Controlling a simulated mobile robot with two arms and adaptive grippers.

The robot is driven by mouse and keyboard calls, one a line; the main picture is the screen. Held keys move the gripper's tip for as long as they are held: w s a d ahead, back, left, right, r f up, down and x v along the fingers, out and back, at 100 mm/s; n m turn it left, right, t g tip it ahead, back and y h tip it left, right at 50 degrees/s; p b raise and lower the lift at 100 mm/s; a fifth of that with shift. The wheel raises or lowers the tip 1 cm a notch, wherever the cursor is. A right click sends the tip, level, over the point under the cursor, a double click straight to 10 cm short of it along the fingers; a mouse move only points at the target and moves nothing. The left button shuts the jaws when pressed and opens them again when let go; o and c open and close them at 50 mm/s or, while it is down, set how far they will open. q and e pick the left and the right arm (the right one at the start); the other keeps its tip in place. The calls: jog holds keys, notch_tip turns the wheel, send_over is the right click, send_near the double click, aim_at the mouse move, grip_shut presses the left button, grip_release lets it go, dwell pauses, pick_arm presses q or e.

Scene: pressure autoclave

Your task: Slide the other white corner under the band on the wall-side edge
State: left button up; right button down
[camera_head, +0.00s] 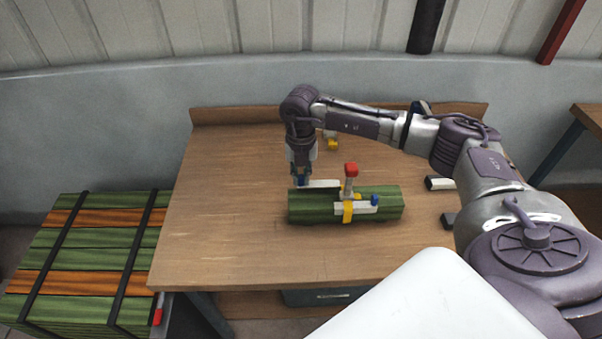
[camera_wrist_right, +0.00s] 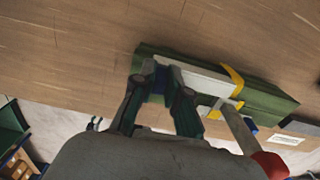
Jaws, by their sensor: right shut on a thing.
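A green timber bundle (camera_head: 305,208) lies on the wooden table, with a yellow band (camera_head: 347,212) around it near its middle. A red-topped tensioner (camera_head: 351,172) stands up at the band. One white corner (camera_head: 360,208) sits at the band on the near edge. My right gripper (camera_head: 302,183) points down at the bundle's wall-side edge, shut on the other white corner (camera_head: 322,184), which lies along that edge. In the wrist view the held white corner (camera_wrist_right: 205,80) reaches toward the yellow band (camera_wrist_right: 236,80); whether its end is under the band is unclear. My left gripper is out of view.
A white-and-dark piece (camera_head: 440,183) and a dark block (camera_head: 448,220) lie right of the bundle. A strapped green and orange stack (camera_head: 85,255) stands left of the table. The table's left part is clear.

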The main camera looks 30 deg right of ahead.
aim_at(320, 182)
jog(key=shift+f+b, duration=0.45)
jog(key=shift+f, duration=0.5)
jog(key=shift+s+d, duration=0.5)
jog(key=shift+d, duration=0.3)
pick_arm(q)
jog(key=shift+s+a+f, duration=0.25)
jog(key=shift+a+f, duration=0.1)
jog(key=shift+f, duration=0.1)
pick_arm(e)
jog(key=shift+s+d, duration=0.45)
jog(key=shift+d, duration=0.2)
jog(key=shift+s+d, duration=0.4)
jog(key=shift+d, duration=0.25)
jog(key=c, duration=1.1)
grip_release()
jog(key=shift+r, duration=0.1)
notch_tip(320, 182, up, 12)
